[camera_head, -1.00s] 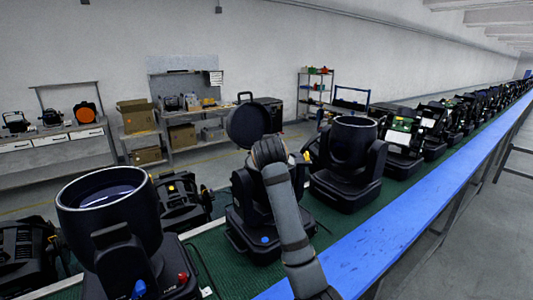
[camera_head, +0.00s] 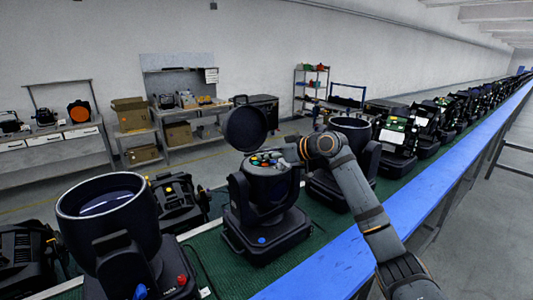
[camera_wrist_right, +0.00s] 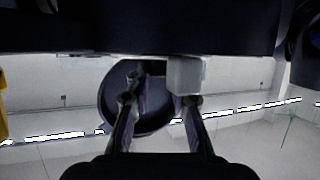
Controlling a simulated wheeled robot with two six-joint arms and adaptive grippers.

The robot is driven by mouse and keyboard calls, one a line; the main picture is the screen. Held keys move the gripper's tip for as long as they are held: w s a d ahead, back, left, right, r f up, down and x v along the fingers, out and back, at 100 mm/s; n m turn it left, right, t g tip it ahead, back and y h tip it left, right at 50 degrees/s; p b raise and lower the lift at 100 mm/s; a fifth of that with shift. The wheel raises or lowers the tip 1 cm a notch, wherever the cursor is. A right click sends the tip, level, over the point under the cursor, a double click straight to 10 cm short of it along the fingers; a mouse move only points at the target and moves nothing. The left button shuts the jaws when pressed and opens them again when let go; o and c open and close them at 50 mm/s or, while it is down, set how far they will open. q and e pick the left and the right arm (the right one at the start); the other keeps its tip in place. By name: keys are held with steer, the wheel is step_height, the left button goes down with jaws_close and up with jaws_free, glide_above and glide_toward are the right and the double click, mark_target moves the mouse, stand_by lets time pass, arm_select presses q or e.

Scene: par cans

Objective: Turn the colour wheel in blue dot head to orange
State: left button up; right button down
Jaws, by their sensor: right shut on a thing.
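The blue dot head (camera_head: 270,190) stands upright on the green belt in the middle of the head view. A blue dot (camera_head: 262,240) is on the front of its base. Its round black lid (camera_head: 246,128) is tipped up at the back. The colour wheel (camera_head: 264,159), with several coloured discs, lies in its open top. My right gripper (camera_head: 287,153) reaches in from the right and is shut at the wheel's right edge; the exact contact is hidden. The right wrist view shows its two fingers (camera_wrist_right: 160,102) near a pale grey block (camera_wrist_right: 186,75). My left gripper is not in view.
A larger head (camera_head: 110,225) with an open round barrel stands at the front left. Another head (camera_head: 352,133) stands close behind my right arm. More heads line the belt into the distance. A blue rail (camera_head: 330,275) runs along the near side.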

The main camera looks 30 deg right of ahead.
steer(key=shift+w+d+n+g+y, duration=0.15)
steer(key=shift+n+g+y, duration=0.55)
steer(key=shift+n+y, duration=0.4)
steer(key=shift+p, duration=0.3)
steer(key=c, duration=1.2)
jaws_free()
steer(key=shift+o, duration=0.2)
steer(key=v, duration=1.2)
steer(key=shift+d, duration=0.1)
